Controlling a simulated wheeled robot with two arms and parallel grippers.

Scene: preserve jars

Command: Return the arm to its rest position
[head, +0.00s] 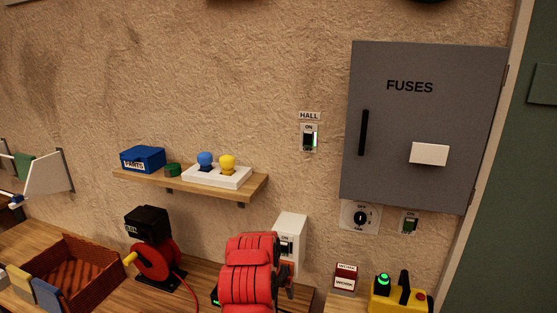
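Neither of my grippers can be made out in the head view. I cannot tell from this view where my arms are or how they are posed.
A grey FUSES cabinet (385,65) is shut on the wall at right. A wooden shelf (256,190) carries a blue box (143,159) and a white block (205,178) with knobs. Below stand a red reel (155,262), a red ribbed object (247,285) and a brown tray (106,287).

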